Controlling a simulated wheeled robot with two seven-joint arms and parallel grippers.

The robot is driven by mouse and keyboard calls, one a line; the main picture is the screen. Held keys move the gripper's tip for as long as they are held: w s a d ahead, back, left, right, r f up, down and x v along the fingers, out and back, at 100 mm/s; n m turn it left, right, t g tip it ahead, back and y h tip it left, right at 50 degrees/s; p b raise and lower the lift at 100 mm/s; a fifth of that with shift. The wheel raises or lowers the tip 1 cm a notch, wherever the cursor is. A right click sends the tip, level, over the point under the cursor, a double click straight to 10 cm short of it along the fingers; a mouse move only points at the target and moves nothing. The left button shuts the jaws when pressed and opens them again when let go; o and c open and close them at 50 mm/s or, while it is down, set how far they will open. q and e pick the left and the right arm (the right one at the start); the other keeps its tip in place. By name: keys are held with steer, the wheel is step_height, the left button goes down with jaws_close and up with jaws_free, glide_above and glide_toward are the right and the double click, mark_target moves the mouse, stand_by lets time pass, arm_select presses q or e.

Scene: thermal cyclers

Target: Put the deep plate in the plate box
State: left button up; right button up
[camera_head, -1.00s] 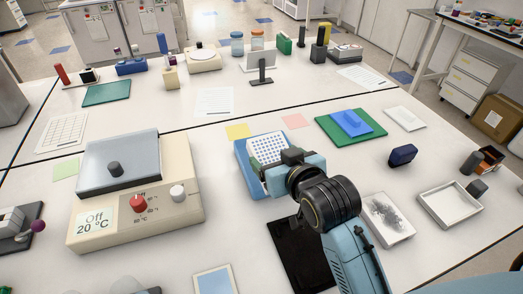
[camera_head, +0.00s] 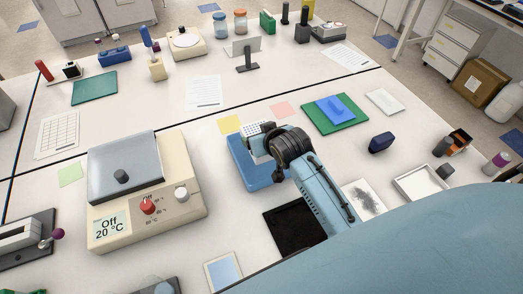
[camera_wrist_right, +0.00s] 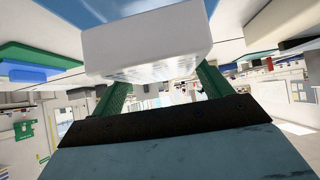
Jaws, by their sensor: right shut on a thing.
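The deep plate is a white block with a grid of blue wells (camera_head: 256,130), seen over the far end of a blue box-like tray (camera_head: 262,176). My right gripper (camera_head: 270,142) is shut on the plate from the right side. In the right wrist view the white plate (camera_wrist_right: 145,42) sits between the green fingers of the right gripper (camera_wrist_right: 160,76). Gripper and arm hide part of the plate and tray. The plate appears raised, but its exact height above the tray is unclear. My left gripper is out of view.
A cream thermal device (camera_head: 175,225) with a grey lid stands left of the tray. A black flat tray (camera_head: 290,232) lies in front. A green board with a blue block (camera_head: 335,108), a navy block (camera_head: 381,143) and a white tray (camera_head: 422,183) lie to the right.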

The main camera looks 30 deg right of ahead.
mark_target(270, 156)
step_height(270, 156, down, 7)
steer(key=shift+r, duration=0.2)
stand_by(0.3)
steer(key=o, duration=1.1)
steer(key=shift+f+b, duration=0.15)
steer(key=shift+b, duration=0.15)
steer(key=shift+r, duration=0.2)
steer(key=p+v, duration=0.1)
steer(key=v, duration=1.1)
steer(key=shift+f, duration=0.1)
